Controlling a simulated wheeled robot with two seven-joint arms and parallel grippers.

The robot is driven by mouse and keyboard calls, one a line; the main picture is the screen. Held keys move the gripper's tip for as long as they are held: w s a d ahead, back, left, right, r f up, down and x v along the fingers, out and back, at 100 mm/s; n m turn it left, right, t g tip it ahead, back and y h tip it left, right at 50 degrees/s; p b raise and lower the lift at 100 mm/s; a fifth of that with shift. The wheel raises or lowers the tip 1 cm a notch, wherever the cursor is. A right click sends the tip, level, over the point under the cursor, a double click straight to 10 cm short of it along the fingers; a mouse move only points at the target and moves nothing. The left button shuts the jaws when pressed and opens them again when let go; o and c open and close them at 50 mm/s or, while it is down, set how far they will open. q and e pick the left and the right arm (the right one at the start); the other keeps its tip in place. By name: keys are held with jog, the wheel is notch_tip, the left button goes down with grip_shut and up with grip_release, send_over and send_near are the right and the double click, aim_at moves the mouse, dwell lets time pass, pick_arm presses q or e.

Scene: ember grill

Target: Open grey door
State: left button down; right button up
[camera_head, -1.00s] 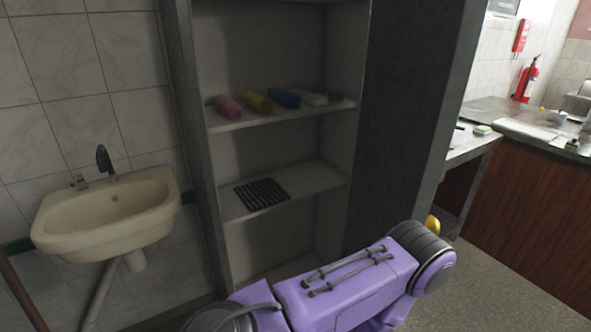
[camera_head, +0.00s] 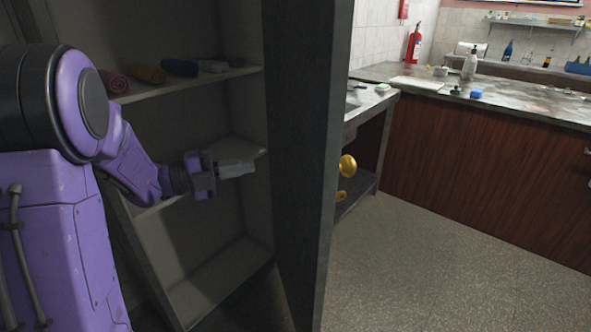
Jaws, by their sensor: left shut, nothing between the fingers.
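The grey door (camera_head: 305,130) stands open at the right side of a tall grey cabinet, its dark inner face toward me. A gold knob (camera_head: 347,165) and a smaller gold piece (camera_head: 341,196) show just past its right edge. My left gripper (camera_head: 253,168) is shut and empty. It is in front of the cabinet shelves and points right toward the door's inner face. Whether it touches the door I cannot tell; a small gap seems to show. My right gripper is out of view.
A counter (camera_head: 430,82) with wood panels stands at the right. The speckled floor (camera_head: 440,270) before it is clear.

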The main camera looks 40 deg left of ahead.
pick_arm(q)
jog(key=s+m, duration=0.1)
jog(key=s, duration=0.1)
jog(key=p, duration=0.5)
send_near(311, 155)
jog(key=shift+m+g+h, duration=0.4)
jog(key=x, duration=0.5)
jog(key=shift+w+d+r, duration=0.15)
jog(key=shift+w+r, duration=0.15)
jog(key=shift+w, duration=0.15)
jog(key=shift+w+d+f, duration=0.1)
jog(key=shift+w+d, duration=0.25)
jog(key=shift+w, duration=0.05)
jog(key=shift+w, duration=0.1)
